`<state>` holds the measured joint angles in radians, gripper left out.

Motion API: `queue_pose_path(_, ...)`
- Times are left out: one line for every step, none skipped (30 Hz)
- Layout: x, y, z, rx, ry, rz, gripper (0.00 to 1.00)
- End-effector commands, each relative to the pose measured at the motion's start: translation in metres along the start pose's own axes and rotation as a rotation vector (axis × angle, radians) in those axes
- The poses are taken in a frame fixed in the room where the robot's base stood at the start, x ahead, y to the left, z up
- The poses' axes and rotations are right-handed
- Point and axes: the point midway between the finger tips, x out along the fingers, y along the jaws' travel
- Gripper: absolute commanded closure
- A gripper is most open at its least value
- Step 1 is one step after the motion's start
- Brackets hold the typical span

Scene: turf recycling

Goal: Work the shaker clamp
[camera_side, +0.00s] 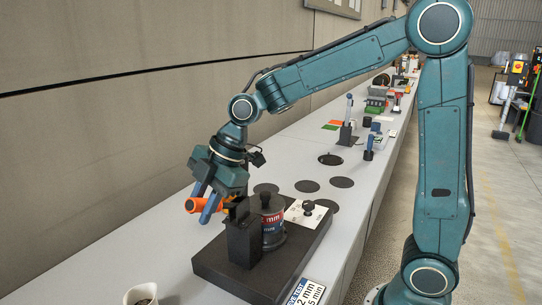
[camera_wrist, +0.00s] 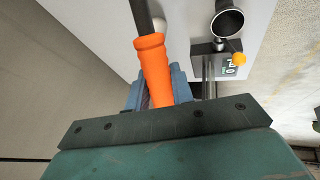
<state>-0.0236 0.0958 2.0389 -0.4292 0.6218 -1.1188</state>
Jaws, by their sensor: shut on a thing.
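The shaker clamp shows in the side view as a dark upright block (camera_side: 243,238) on a black base plate (camera_side: 215,263). Its orange handle (camera_side: 193,205) points left from the top of the block, roughly level. My gripper (camera_side: 207,208) is shut on this handle with its blue fingers. In the wrist view the orange handle (camera_wrist: 153,62) lies between the fingers of my gripper (camera_wrist: 158,92), with a dark rod (camera_wrist: 142,15) running out of it. A grey sieve stack (camera_side: 273,228) with a red and blue label stands right behind the block, partly hidden by it.
A sign (camera_side: 304,293) lies in front of the plate. A white cup (camera_side: 141,296) with dark contents stands at front left. Dark discs (camera_side: 307,186) and small tools lie farther back.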

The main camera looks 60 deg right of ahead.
Motion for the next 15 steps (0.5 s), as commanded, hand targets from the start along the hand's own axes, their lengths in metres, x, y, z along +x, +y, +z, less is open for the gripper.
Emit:
queue_pose_path(-0.001, 0.001, 0.000, 0.002, 0.006, 0.001, 1.00)
queue_pose_path(-0.002, 0.001, 0.000, 0.003, 0.010, 0.000, 1.00)
queue_pose_path(-0.003, 0.001, 0.001, 0.006, 0.016, 0.000, 1.00)
queue_pose_path(-0.003, 0.001, 0.001, 0.008, 0.022, 0.000, 1.00)
queue_pose_path(-0.004, 0.002, 0.001, 0.010, 0.030, 0.000, 1.00)
queue_pose_path(-0.005, 0.002, 0.002, 0.015, 0.039, 0.000, 1.00)
queue_pose_path(-0.006, 0.002, 0.002, 0.017, 0.049, -0.001, 1.00)
queue_pose_path(-0.007, 0.003, 0.002, 0.022, 0.058, -0.001, 1.00)
queue_pose_path(-0.009, 0.003, 0.003, 0.026, 0.072, -0.002, 1.00)
queue_pose_path(-0.010, 0.004, 0.003, 0.030, 0.083, -0.002, 1.00)
queue_pose_path(-0.012, 0.004, 0.004, 0.034, 0.095, -0.003, 1.00)
queue_pose_path(-0.014, 0.005, 0.004, 0.039, 0.113, -0.004, 1.00)
queue_pose_path(-0.015, 0.006, 0.005, 0.044, 0.127, -0.004, 1.00)
queue_pose_path(-0.017, 0.006, 0.005, 0.050, 0.142, -0.004, 1.00)
queue_pose_path(-0.019, 0.007, 0.006, 0.057, 0.162, -0.005, 1.00)
